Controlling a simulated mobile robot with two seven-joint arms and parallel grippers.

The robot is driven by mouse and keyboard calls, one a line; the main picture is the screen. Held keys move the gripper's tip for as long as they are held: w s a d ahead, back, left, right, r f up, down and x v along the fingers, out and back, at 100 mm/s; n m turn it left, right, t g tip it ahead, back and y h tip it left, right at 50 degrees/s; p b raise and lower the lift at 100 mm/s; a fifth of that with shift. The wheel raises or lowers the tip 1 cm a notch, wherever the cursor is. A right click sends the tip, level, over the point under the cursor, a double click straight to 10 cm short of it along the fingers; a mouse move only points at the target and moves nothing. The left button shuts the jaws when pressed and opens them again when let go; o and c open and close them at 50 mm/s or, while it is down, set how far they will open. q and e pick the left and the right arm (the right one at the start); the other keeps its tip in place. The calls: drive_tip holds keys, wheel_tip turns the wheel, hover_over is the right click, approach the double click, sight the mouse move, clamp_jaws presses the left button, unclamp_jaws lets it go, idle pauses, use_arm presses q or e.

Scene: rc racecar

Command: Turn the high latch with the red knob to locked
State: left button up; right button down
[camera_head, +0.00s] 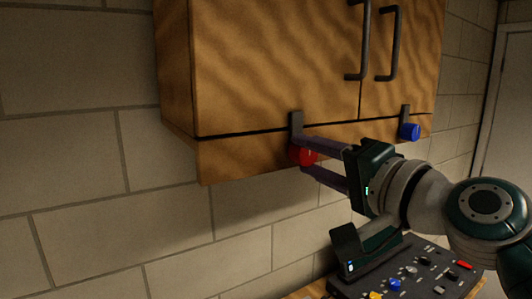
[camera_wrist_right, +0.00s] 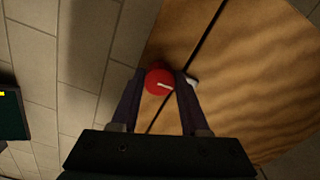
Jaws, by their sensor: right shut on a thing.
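The red knob (camera_head: 302,156) is on the lower rail of the wooden wall cabinet. The dark latch bar (camera_head: 296,124) stands up from it across the seam below the cabinet door. My right gripper (camera_head: 301,153) is shut on the red knob, coming in from the right. In that view a small light piece beside the knob is partly hidden by a finger. My left gripper is not in view.
A second latch with a blue knob (camera_head: 410,131) is on the same rail to the right. Two dark handles (camera_head: 390,45) are on the cabinet doors (camera_head: 270,60). Below, a dark panel (camera_head: 430,272) carries several coloured knobs and switches. A brick wall (camera_head: 70,150) is behind.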

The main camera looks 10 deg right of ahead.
idle(0.6)
drive_tip(key=shift+c, duration=2)
unclamp_jaws()
drive_tip(key=b+v, duration=0.3)
drive_tip(key=v, duration=0.7)
drive_tip(key=s+a+f+n+g+p, duration=0.4)
drive_tip(key=s+f+n+g, duration=0.1)
drive_tip(key=f, duration=0.1)
drive_tip(key=s+d+f+n+g+h+p, duration=0.2)
drive_tip(key=s+f+n+g+h, duration=0.1)
drive_tip(key=s, duration=0.5)
drive_tip(key=s+d+f+n+g+h+p, duration=0.2)
drive_tip(key=s+f+n+g, duration=0.1)
drive_tip(key=s, duration=0.6)
drive_tip(key=shift+s+f+n+g+h, duration=0.25)
drive_tip(key=shift+n+g+h, duration=0.25)
drive_tip(key=shift+g, duration=0.7)
